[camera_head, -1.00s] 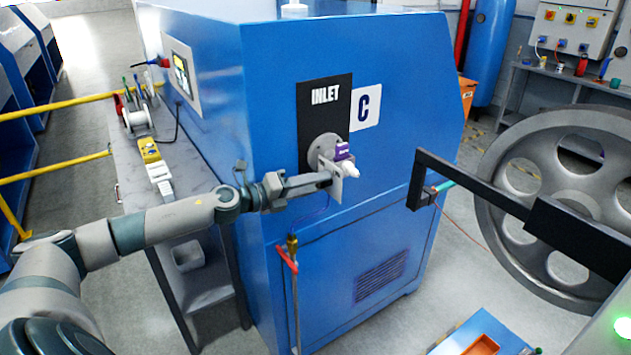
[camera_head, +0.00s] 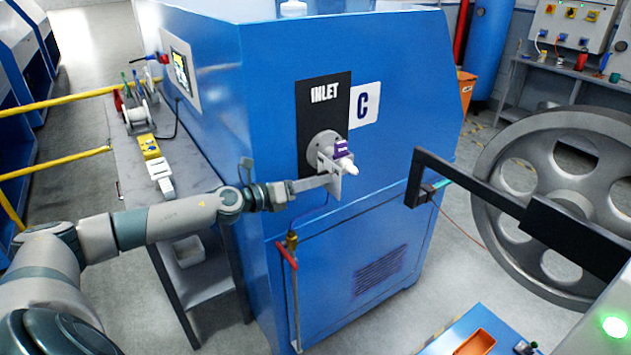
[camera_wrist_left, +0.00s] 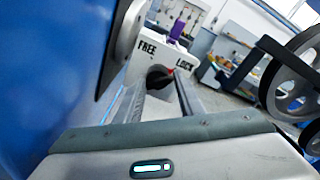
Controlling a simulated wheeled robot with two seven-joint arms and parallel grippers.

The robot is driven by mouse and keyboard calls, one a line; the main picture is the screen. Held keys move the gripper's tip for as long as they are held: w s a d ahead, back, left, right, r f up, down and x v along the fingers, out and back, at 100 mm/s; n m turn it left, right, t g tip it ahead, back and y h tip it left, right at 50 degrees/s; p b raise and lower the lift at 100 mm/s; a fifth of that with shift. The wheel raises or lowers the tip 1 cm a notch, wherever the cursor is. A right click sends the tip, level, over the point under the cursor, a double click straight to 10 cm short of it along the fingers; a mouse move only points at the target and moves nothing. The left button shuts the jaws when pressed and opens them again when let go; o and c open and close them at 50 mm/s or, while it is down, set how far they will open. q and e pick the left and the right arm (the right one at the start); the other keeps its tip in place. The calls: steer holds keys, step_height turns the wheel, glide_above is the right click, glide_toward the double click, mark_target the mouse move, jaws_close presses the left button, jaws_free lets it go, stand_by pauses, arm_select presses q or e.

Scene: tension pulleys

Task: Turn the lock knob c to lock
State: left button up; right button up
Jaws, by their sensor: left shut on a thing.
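The lock knob c (camera_wrist_left: 159,76) is a dark round knob with a red mark, on a white plate printed FREE and LOCK in the left wrist view. The red mark points toward the LOCK side. My left gripper (camera_wrist_left: 167,88) has its two fingers around the knob and is shut on it. In the head view, my left gripper (camera_head: 326,181) reaches the white plate (camera_head: 334,186) below the INLET sign, from the left, and hides the knob. A purple part (camera_head: 343,149) and a white tip (camera_head: 350,169) show at this fitting. My right gripper is not in view.
A red-handled valve (camera_head: 287,255) is below my left wrist. A grey side table (camera_head: 125,165) stands left. A black bar (camera_head: 470,182) and a large wheel (camera_head: 550,150) are at right.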

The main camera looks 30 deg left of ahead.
arm_select(q)
steer(key=shift+s+f, duration=0.1)
steer(key=shift+f, duration=0.35)
steer(key=o, duration=0.9)
steer(key=shift+c, duration=0.2)
steer(key=shift+a+r, duration=0.1)
steer(key=shift+a, duration=0.15)
steer(key=shift+d+r, duration=0.1)
steer(key=shift+r, duration=0.05)
